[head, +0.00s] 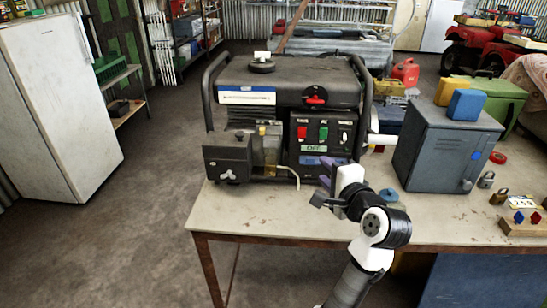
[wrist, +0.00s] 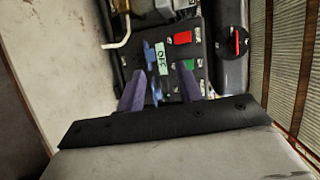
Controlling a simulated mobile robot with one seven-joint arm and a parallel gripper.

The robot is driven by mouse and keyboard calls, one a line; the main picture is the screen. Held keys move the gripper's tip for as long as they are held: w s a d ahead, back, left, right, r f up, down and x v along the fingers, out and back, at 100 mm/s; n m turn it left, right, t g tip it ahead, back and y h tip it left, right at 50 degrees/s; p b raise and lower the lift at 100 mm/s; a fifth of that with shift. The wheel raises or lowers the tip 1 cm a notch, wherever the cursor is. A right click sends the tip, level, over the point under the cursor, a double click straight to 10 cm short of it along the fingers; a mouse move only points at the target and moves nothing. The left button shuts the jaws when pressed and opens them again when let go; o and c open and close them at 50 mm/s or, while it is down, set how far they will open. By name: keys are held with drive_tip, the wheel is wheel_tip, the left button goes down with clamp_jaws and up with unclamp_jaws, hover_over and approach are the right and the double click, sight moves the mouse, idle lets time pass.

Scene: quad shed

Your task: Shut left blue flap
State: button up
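The generator (head: 285,95) stands on the table with its control panel facing me. Two small blue flaps sit low on the panel, below the OFF label. The left blue flap (head: 310,160) shows as the upper blue piece in the wrist view (wrist: 160,52); I cannot tell how far open it is. The other blue flap (wrist: 156,90) appears between my fingers in the wrist view, with its edges partly hidden. My gripper (head: 326,180) is in front of the panel's lower right, its purple fingers (wrist: 160,90) apart. I see nothing held.
Red (head: 302,132) and green (head: 323,133) switches are above the flaps. A bent pale hose (head: 290,172) projects at the panel's left. A grey metal box (head: 440,150) stands right of the generator, with padlocks nearby. The table's front left is clear.

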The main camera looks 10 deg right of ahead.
sight(311, 161)
drive_tip(key=shift+m, duration=0.4)
drive_tip(key=p+x, duration=0.1)
drive_tip(key=x, duration=0.3)
drive_tip(key=f+x, duration=0.1)
drive_tip(key=x, duration=0.3)
drive_tip(key=p+x, duration=0.1)
drive_tip(key=x, duration=0.3)
drive_tip(key=shift+w+d+f+p, duration=0.25)
drive_tip(key=shift+d+f+p, duration=0.1)
drive_tip(key=shift+f, duration=0.1)
clamp_jaws()
